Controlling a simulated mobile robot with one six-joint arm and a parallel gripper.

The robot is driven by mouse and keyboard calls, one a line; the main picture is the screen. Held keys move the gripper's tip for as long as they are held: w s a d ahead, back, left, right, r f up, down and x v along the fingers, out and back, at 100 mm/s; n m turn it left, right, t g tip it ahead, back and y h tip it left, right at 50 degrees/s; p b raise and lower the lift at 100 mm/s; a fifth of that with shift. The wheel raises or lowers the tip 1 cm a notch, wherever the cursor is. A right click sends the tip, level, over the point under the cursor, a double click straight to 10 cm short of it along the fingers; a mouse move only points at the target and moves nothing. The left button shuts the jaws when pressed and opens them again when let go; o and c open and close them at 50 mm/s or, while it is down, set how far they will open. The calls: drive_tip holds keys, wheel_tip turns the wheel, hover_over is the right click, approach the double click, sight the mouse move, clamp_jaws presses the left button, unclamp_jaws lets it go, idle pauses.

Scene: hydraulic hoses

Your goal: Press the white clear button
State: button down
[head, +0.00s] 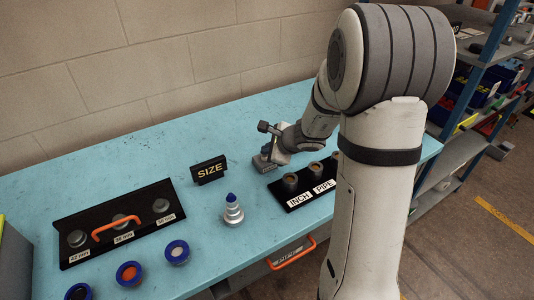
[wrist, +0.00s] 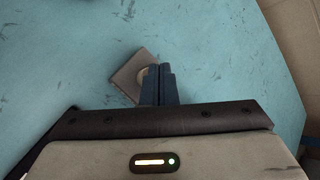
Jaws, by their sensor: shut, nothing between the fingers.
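A small grey-brown box (wrist: 126,77) with a pale round button (wrist: 142,74) on its top lies on the blue table. My gripper (wrist: 159,68) is shut and empty, its two dark fingers side by side over the right part of the box, hiding part of the button. I cannot tell whether the fingertips touch it. In the head view the box (head: 262,163) stands at the back of the table with my gripper (head: 268,151) right over it; the button is hidden there.
A black SIZE sign (head: 209,170) stands left of the box. A black INCH PIPE holder (head: 300,197) stands close on its right. A stepped metal fitting (head: 233,212) stands in front. A black tray with an orange handle (head: 117,227) and several blue-ringed caps lie at left.

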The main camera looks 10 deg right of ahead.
drive_tip(key=shift+f, duration=0.1)
drive_tip(key=shift+s+f+b, duration=0.15)
drive_tip(key=shift+f+b, duration=0.25)
drive_tip(key=shift+b, duration=0.3)
drive_tip(key=shift+s+f+b, duration=0.3)
drive_tip(key=shift+f+b, duration=0.6)
drive_tip(key=shift+b, duration=0.05)
idle(1.0)
drive_tip(key=shift+r, duration=0.1)
drive_tip(key=shift+w+r+p, duration=0.2)
drive_tip(key=shift+r+p, duration=0.35)
drive_tip(key=shift+r, duration=0.2)
drive_tip(key=shift+w+r+p, duration=0.1)
drive_tip(key=shift+r+p, duration=0.4)
drive_tip(key=shift+r, duration=0.05)
wheel_tip(320, 180, up, 5)
drive_tip(key=p, duration=0.4)
drive_tip(key=shift+r, duration=0.2)
